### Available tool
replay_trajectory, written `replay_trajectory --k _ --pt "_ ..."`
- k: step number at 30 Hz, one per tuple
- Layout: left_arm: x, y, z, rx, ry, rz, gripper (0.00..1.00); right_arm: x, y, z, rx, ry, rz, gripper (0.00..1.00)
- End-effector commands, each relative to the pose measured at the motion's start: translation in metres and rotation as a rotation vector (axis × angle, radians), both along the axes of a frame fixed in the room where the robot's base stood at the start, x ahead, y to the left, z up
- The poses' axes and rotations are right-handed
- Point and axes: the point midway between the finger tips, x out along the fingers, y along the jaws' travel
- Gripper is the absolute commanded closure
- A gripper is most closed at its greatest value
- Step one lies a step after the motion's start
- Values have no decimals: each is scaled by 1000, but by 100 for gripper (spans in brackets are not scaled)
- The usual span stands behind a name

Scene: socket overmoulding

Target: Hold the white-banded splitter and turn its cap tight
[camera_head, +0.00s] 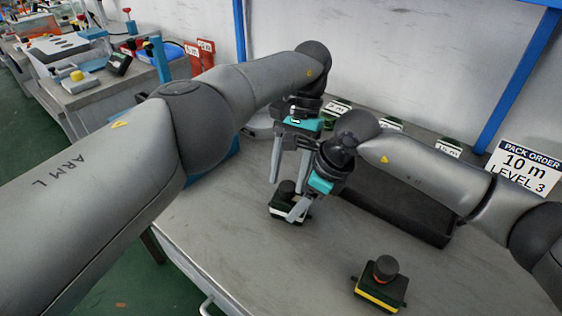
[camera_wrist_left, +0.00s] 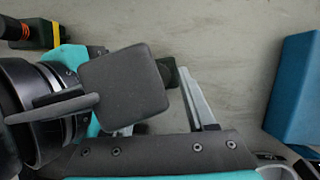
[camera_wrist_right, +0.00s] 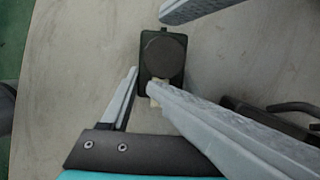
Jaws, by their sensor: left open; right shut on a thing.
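The white-banded splitter (camera_head: 276,212) is a small dark box with a black round cap (camera_head: 287,187) on top, upright on the grey table. In the right wrist view the cap (camera_wrist_right: 162,54) is seen from above on the dark splitter body (camera_wrist_right: 148,80). My right gripper (camera_head: 298,208) is low at the splitter and shut on its body; the fingers hide part of it and the exact contact. My left gripper (camera_head: 288,176) is open above the splitter, fingers pointing down near the cap. In the left wrist view my right gripper hides most of the splitter.
A yellow-banded splitter (camera_head: 380,289) with a dark cap stands at the front right. A pack order sign (camera_head: 524,170) reads 10 m, level 3. The table's front left is clear.

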Motion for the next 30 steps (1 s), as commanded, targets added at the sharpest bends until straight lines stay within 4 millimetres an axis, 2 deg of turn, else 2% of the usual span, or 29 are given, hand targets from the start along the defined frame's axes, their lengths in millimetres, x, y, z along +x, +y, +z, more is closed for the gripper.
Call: replay_trajectory --k 30 --pt "-1 5 -1 -4 3 832 44 2 1 3 5 -7 -1 97"
